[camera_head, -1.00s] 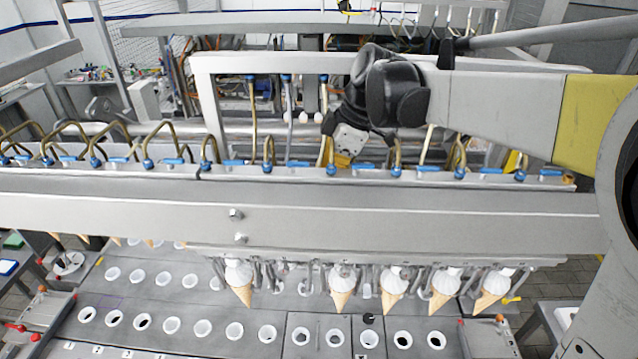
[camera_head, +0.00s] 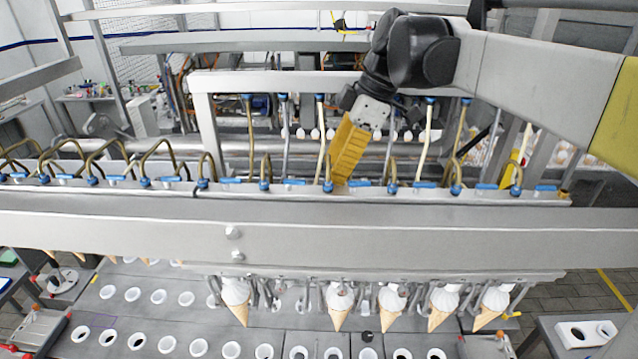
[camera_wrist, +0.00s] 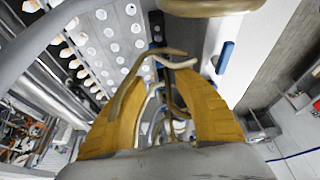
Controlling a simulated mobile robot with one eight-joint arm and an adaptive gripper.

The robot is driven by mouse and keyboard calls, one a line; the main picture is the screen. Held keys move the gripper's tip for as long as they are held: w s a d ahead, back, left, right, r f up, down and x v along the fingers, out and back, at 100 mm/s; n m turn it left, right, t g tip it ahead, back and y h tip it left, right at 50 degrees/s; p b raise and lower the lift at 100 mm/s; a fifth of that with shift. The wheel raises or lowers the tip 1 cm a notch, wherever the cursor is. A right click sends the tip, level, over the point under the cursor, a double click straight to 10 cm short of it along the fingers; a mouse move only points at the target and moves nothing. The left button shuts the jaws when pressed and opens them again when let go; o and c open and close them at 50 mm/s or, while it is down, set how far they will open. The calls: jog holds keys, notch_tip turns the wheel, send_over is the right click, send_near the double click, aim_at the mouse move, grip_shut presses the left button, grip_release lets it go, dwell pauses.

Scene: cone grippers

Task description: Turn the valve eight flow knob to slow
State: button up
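A row of blue flow knobs (camera_head: 294,182) and blue hose fittings runs along the top of the long metal rail (camera_head: 420,197). I cannot tell which knob is valve eight, since no number is readable. My gripper (camera_head: 341,178), with yellow fingers, points down at the rail near its middle. It is close beside a blue fitting (camera_head: 328,187), and its fingertips partly overlap the row. In the wrist view the two yellow fingers (camera_wrist: 160,72) stand apart, with curved brass-coloured hoses (camera_wrist: 168,60) showing across the gap. A blue knob (camera_wrist: 225,57) lies right of the fingers, apart from them.
Brass hose loops (camera_head: 160,158) rise along the rail, close around my gripper. A pale frame (camera_head: 285,82) with hanging tubes stands behind. Below the rail, filled ice cream cones (camera_head: 340,305) hang above a plate with several round holes (camera_head: 157,297).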

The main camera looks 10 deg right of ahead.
jog(key=shift+v, duration=1.55)
jog(key=a+f+n, duration=0.1)
jog(key=f, duration=0.2)
jog(key=a+f+n+g+p, duration=0.1)
jog(key=a+f, duration=0.1)
jog(key=f, duration=0.2)
jog(key=w+a+f+n+p, duration=0.1)
jog(key=f, duration=0.3)
jog(key=shift+a+n, duration=0.3)
grip_shut()
